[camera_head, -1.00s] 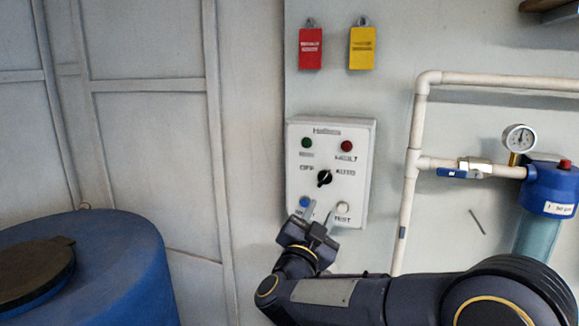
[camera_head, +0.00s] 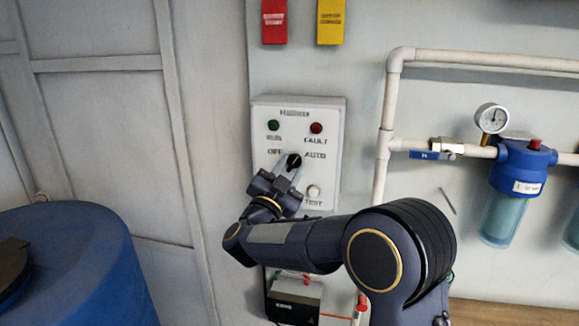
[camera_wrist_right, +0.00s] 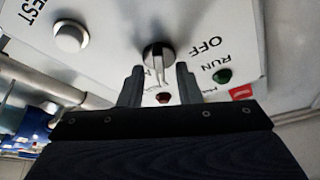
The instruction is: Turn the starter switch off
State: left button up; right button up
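The starter switch (camera_head: 294,160) is a black rotary knob on a white control box (camera_head: 335,140), between the OFF and AUTO labels. In the right wrist view, the knob (camera_wrist_right: 157,52) shows at the top centre with a pale handle edge. My right gripper (camera_head: 284,166) is at the knob, and its fingers partly cover it in the head view. In the wrist view, the right gripper's fingers (camera_wrist_right: 158,84) are apart, one on each side of the knob, with visible gaps. My left gripper is not in view.
A green lamp (camera_head: 273,125) and a red lamp (camera_head: 316,128) sit above the knob. A white TEST button (camera_head: 313,191) is below right. White pipes (camera_head: 388,120) with a gauge (camera_head: 491,118) run to the right. A blue barrel (camera_head: 85,260) stands at left.

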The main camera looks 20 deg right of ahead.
grip_shut()
jog(key=shift+n+t, duration=0.3)
jog(key=shift+n, duration=0.3)
jog(key=n+t+y, duration=0.1)
jog(key=n, duration=0.1)
jog(key=n+t, duration=0.1)
jog(key=n, duration=0.1)
jog(key=shift+s+y, duration=0.1)
jog(key=shift+y, duration=0.3)
jog(key=n+y, duration=0.1)
jog(key=n, duration=0.2)
jog(key=n+t+y, duration=0.1)
jog(key=n, duration=0.1)
jog(key=shift+d+n+t, duration=0.15)
jog(key=shift+n+t, duration=0.15)
jog(key=shift+n, duration=0.1)
jog(key=shift+n+t+y+p, duration=0.25)
jog(key=shift+n+y+p, duration=0.35)
jog(key=shift+n, duration=1)
jog(key=shift+n+t+y+p, duration=0.25)
jog(key=shift+n+y, duration=0.65)
jog(key=shift+n, duration=0.7)
